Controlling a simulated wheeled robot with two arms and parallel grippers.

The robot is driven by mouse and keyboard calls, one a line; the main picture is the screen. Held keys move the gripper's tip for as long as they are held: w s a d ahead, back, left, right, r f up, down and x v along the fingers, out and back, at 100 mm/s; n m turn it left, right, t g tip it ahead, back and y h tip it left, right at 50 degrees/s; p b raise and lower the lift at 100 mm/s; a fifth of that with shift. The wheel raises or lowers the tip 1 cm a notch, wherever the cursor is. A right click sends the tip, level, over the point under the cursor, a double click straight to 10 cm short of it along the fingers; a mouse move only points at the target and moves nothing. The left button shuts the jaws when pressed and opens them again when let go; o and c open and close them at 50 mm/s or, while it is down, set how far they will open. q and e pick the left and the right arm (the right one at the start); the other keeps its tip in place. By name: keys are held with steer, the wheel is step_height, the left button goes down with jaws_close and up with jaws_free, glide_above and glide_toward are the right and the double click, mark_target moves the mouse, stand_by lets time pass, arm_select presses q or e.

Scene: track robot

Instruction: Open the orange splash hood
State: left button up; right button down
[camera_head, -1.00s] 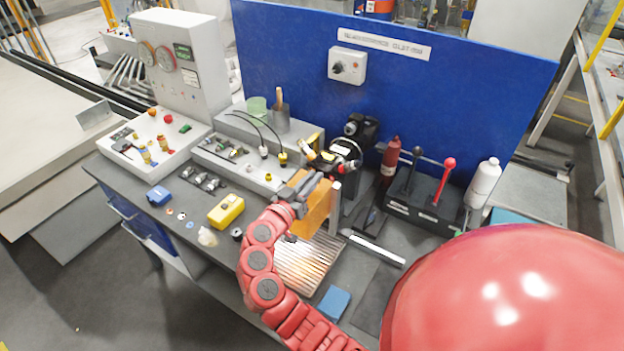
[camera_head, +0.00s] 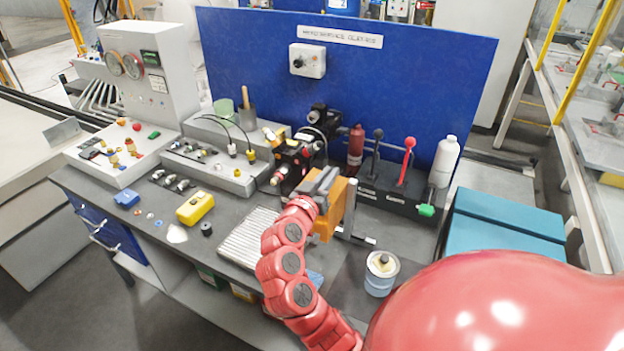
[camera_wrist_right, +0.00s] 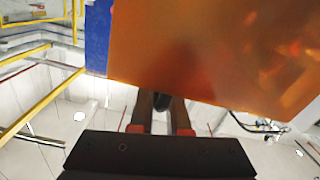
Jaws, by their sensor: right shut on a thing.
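The orange splash hood (camera_head: 327,228) stands on the right side of the small machine (camera_head: 290,160) on the bench. The dark machine head beside it is exposed. My right gripper (camera_head: 318,184) is shut at the hood's upper edge, with my red arm reaching in from below. In the right wrist view the hood's translucent orange panel (camera_wrist_right: 215,50) fills the upper right. The gripper's fingers (camera_wrist_right: 161,112) reach up to its lower edge, and the exact grip point is hidden behind the panel. My left gripper is in neither view.
A ribbed plate (camera_head: 248,238) lies left of the hood. A lever box (camera_head: 385,198), with a white bottle (camera_head: 443,160), stands to the right behind it. A can (camera_head: 381,274) is at the front right. A yellow block (camera_head: 195,208) lies left. The blue panel (camera_head: 400,90) closes the back.

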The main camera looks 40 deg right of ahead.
steer(key=shift+s+d, duration=0.2)
steer(key=shift+s, duration=0.35)
steer(key=c, duration=0.9)
jaws_free()
steer(key=shift+s+a+f+b, duration=0.15)
steer(key=shift+a+b, duration=0.25)
steer(key=shift+a, duration=0.1)
steer(key=shift+b+v, duration=2.2)
steer(key=shift+v, duration=5.95)
